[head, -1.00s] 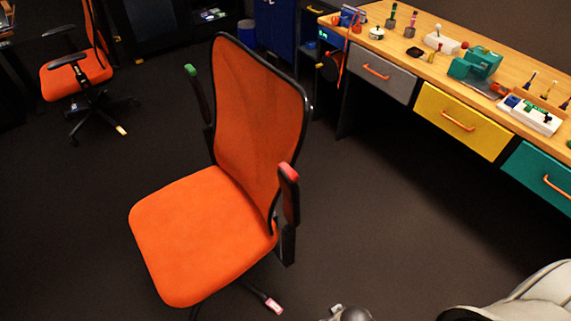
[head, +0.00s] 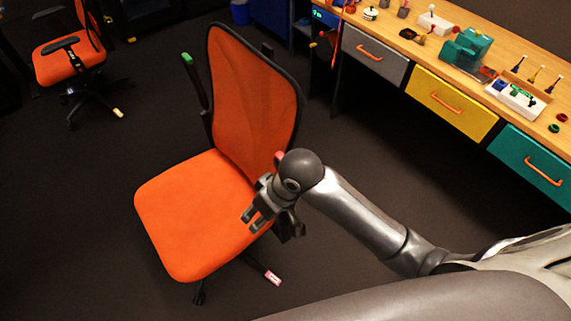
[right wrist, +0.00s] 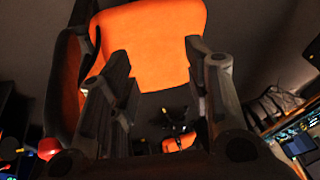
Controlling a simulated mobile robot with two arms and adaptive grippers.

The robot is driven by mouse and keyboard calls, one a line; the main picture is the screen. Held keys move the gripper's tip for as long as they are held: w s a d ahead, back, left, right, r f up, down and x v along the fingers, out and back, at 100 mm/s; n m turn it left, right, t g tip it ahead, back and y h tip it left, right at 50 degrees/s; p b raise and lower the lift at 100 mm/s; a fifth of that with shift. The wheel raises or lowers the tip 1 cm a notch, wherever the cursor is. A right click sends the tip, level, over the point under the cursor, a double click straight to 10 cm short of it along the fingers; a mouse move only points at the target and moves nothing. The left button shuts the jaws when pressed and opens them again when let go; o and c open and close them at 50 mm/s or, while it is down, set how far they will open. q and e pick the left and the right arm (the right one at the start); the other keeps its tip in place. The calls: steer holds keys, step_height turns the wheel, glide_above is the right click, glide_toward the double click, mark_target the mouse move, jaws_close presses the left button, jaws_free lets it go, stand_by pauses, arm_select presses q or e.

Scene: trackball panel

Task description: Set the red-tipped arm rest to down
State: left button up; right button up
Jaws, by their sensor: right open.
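The orange office chair (head: 183,213) stands left of centre in the head view. Its red-tipped arm rest (head: 280,155) is mostly hidden behind my right gripper and wrist; only a bit of the red tip shows. The other arm rest, green-tipped (head: 187,59), points up beside the backrest. My right gripper (head: 252,219) is open and empty, fingers down, over the seat's right edge. I cannot tell whether it touches the arm rest. In the right wrist view the orange seat (right wrist: 155,45) lies beyond the spread fingers; a red piece (right wrist: 47,149) shows at lower left. My left gripper is not in view.
A workbench (head: 470,40) with grey, yellow and teal drawers runs along the right, with small items on top. A second orange chair (head: 68,62) stands at the far left. Dark floor is clear around the near chair.

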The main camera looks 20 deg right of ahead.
steer(key=w+d+r+h, duration=0.1)
steer(key=w+d+r, duration=0.1)
steer(key=w+d, duration=0.1)
steer(key=w+d+r+m+g+h, duration=0.1)
steer(key=w+d+r+h, duration=0.1)
steer(key=w, duration=0.3)
steer(key=w+d+r+h, duration=0.1)
steer(key=w+d+r, duration=0.2)
steer(key=r, duration=0.1)
steer(key=shift+w+d+m+g+h, duration=0.3)
steer(key=shift+w+d+g+h, duration=0.1)
step_height(320, 180, down, 11)
steer(key=p, duration=0.1)
steer(key=shift+w+d+r+p, duration=0.15)
steer(key=shift+d+r+p, duration=0.05)
steer(key=shift+d+p, duration=0.25)
steer(key=shift+c, duration=0.4)
jaws_close()
